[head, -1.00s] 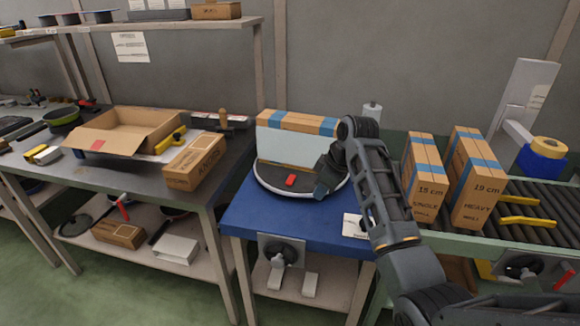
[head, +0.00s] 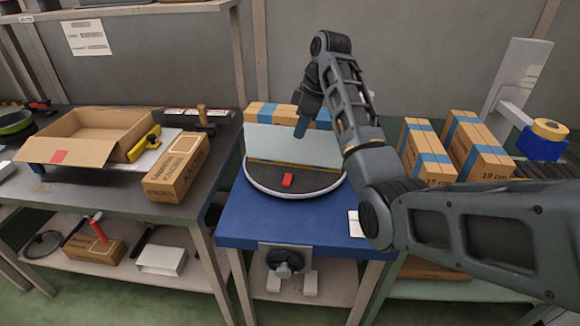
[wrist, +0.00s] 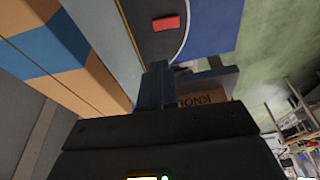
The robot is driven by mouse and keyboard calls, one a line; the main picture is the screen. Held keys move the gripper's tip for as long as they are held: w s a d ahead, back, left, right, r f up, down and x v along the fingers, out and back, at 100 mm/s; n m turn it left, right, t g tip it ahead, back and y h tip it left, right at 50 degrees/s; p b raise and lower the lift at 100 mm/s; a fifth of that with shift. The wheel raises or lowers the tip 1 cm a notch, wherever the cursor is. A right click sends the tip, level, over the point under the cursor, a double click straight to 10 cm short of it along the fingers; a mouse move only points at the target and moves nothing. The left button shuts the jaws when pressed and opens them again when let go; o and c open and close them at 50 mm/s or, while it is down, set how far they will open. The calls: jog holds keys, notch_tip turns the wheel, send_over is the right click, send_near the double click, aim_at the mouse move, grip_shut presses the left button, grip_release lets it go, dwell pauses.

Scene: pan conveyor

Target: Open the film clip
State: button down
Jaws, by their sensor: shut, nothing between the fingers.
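A small red piece (head: 288,180), which may be the film clip, lies on the dark round plate (head: 318,182) on the blue table. It also shows at the top of the wrist view (wrist: 166,22). I cannot tell whether it is open or shut. A pale upright panel (head: 275,142) stands across the back of the plate. My gripper (head: 300,134) is above the panel's top right part, pointing down, apart from the red piece. In the wrist view its fingers (wrist: 154,86) are together and empty.
Taped boxes (head: 262,113) stand behind the panel, and two more boxes (head: 425,155) stand to the right. The left bench holds an open carton (head: 85,135) and a long box (head: 178,168).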

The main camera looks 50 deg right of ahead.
jog(key=p, duration=0.1)
send_near(286, 179)
jog(key=f, duration=0.1)
jog(key=w+f, duration=0.1)
jog(key=f, duration=0.1)
jog(key=w+f, duration=0.1)
jog(key=f, duration=0.1)
jog(key=shift+w+d, duration=0.25)
jog(key=shift+f, duration=0.6)
jog(key=shift+f, duration=0.2)
jog(key=shift+a+r, duration=0.1)
jog(key=shift+s+a+r+p, duration=0.25)
jog(key=shift+s+a+p, duration=0.2)
jog(key=shift+p, duration=0.65)
jog(key=shift+w, duration=0.1)
